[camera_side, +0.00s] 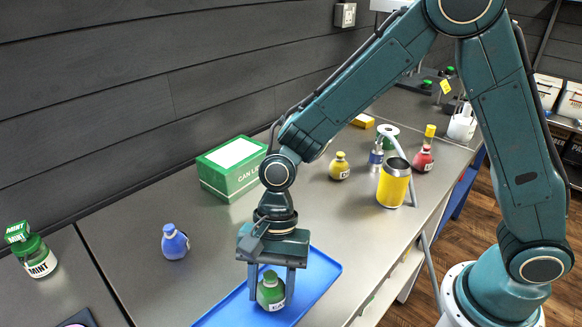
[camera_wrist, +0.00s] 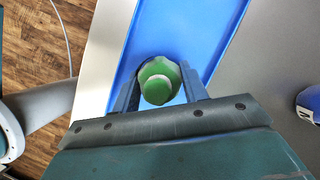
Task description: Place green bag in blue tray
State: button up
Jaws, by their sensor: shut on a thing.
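The green bag (camera_side: 270,289) is a small rounded bag with a pale label, and it is between the fingers of my gripper (camera_side: 270,284). My gripper is shut on it and points down over the blue tray (camera_side: 322,272). In the wrist view the green bag (camera_wrist: 158,82) sits between the two fingertips (camera_wrist: 160,92), with the blue tray (camera_wrist: 190,30) behind it on both sides. I cannot tell whether the bag's underside touches the tray.
A blue bag (camera_side: 175,242) stands left of the tray, and a green box (camera_side: 232,167) stands behind. A mint jar (camera_side: 37,256) is at far left. The counter's front edge is close to the tray.

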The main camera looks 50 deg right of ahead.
jog(key=shift+f, duration=0.1)
jog(key=o, duration=1)
jog(key=v, duration=1.2)
